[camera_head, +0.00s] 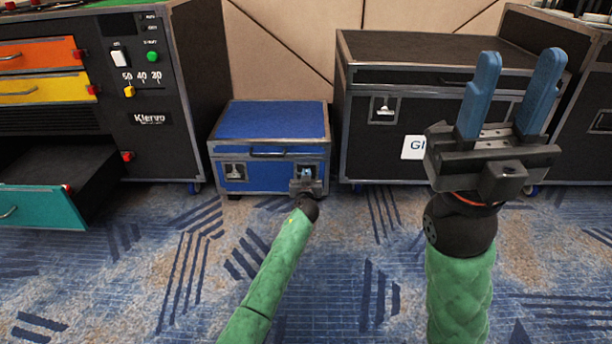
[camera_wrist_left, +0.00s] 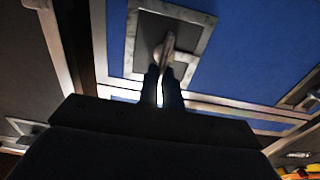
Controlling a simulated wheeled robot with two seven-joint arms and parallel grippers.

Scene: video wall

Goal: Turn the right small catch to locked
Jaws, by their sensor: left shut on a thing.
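A small blue case (camera_head: 268,122) with grey metal edges stands on the carpet. Its left catch (camera_head: 235,171) shows clear on the front. Its right catch (camera_head: 307,170) is partly hidden behind my left gripper (camera_head: 307,183). In the left wrist view the right catch (camera_wrist_left: 168,48) is a metal plate with a raised turning piece. My left gripper's fingers (camera_wrist_left: 164,88) are shut on that turning piece. Whether the catch is locked I cannot tell. My right gripper (camera_head: 510,95) is raised at the right, open and empty, with its blue fingers apart and pointing up.
A large black case (camera_head: 400,95) stands right of the blue case. A black cabinet (camera_head: 170,120) stands at the left, with an open teal drawer (camera_head: 40,207) jutting out low. The carpet in front of the blue case is clear apart from my left arm.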

